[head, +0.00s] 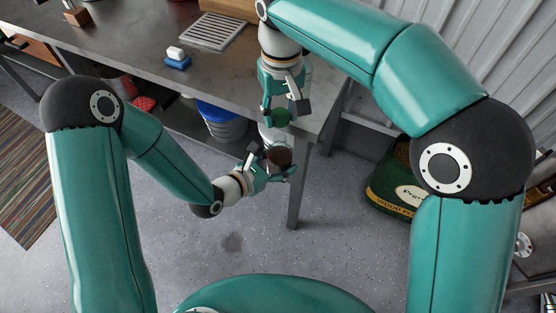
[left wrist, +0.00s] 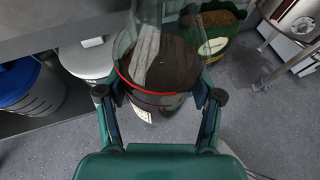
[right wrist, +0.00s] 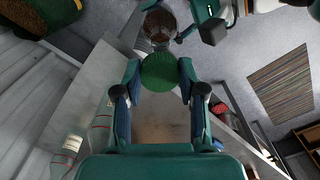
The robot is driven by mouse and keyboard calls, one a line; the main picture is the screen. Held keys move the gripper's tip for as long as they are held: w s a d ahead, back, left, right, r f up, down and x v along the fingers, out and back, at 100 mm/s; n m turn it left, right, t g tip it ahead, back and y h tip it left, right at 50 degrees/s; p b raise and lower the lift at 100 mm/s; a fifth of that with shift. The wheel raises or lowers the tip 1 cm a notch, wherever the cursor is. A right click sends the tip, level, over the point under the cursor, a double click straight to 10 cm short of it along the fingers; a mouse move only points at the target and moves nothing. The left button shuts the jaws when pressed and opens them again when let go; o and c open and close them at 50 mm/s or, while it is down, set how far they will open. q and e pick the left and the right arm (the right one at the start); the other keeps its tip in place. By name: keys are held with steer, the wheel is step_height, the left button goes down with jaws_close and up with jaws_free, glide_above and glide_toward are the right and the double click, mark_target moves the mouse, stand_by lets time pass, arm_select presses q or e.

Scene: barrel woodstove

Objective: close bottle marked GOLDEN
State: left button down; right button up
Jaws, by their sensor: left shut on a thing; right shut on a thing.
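My left gripper (head: 272,163) is shut around a clear bottle with dark brown contents (head: 279,156). In the left wrist view the bottle (left wrist: 158,72) shows a red line around it and part of a pale label; I cannot read the word on it. My right gripper (head: 281,112) is shut on a round green cap (head: 281,118), just beyond the bottle in the head view. In the right wrist view the cap (right wrist: 160,72) sits between the fingertips, with the bottle (right wrist: 160,24) past it. Whether cap and bottle touch is unclear.
The grey table (head: 130,50) holds a blue-and-white brush-like block (head: 177,58) and a metal grate (head: 211,31). Clear bottles (right wrist: 70,146) stand at lower left in the right wrist view. A blue bucket (head: 222,122) is under the table; a green pellet bag (head: 393,190) is on the floor.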

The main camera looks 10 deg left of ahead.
mark_target(280, 138)
steer(key=shift+f, duration=0.1)
steer(key=shift+f, duration=1.9)
steer(key=shift+s, duration=0.15)
steer(key=shift+f, duration=0.85)
steer(key=shift+f, duration=0.6)
